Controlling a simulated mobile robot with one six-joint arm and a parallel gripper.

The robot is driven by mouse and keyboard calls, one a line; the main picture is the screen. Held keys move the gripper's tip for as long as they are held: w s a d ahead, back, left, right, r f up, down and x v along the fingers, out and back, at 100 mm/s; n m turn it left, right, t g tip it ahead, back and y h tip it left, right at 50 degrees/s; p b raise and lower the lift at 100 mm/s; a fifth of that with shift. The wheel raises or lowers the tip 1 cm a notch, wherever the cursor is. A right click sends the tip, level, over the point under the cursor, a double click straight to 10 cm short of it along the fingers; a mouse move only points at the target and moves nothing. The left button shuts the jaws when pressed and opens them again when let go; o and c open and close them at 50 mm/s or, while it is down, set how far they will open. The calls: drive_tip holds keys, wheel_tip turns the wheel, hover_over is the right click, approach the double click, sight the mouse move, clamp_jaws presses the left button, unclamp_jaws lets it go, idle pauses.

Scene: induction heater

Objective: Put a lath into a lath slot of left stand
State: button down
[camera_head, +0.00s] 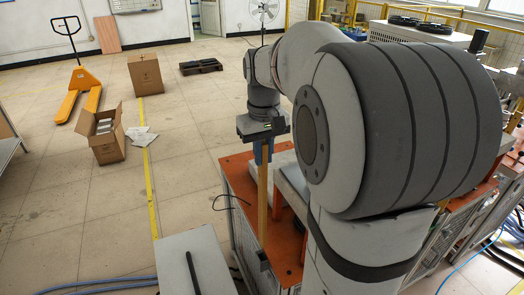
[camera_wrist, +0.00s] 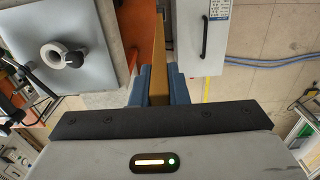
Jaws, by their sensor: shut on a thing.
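My gripper (camera_head: 263,152) has blue fingers and is shut on a long, thin brown lath (camera_head: 263,205). The lath hangs upright below the fingers in the head view, in front of the orange-topped table. In the wrist view the lath (camera_wrist: 158,50) runs away from between the fingers (camera_wrist: 158,88) toward the top edge. A small dark grey piece (camera_head: 264,259) shows near the lath's lower end; I cannot tell whether it is part of the left stand or whether the lath touches it. No lath slot can be made out clearly. My arm hides much of the table.
An orange table top (camera_head: 285,247) carries a grey plate, seen in the wrist view (camera_wrist: 88,75) with a round ring-like part on it. A light grey cabinet (camera_head: 207,262) with a black handle stands close by. Cartons (camera_head: 106,140) and a yellow pallet truck (camera_head: 82,88) are farther off. Open floor lies left.

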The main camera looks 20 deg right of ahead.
drive_tip(key=b, duration=0.4)
hover_over(262, 190)
drive_tip(key=w, duration=0.1)
drive_tip(key=shift+d+f, duration=0.15)
drive_tip(key=shift+f, duration=1.3)
drive_tip(key=shift+d+f, duration=0.15)
drive_tip(key=shift+f, duration=1.25)
drive_tip(key=shift+s, duration=0.15)
drive_tip(key=shift+f, duration=0.2)
drive_tip(key=shift+f+b, duration=2.15)
drive_tip(key=shift+f, duration=0.75)
drive_tip(key=c, duration=1.3)
unclamp_jaws()
drive_tip(key=shift+r, duration=0.1)
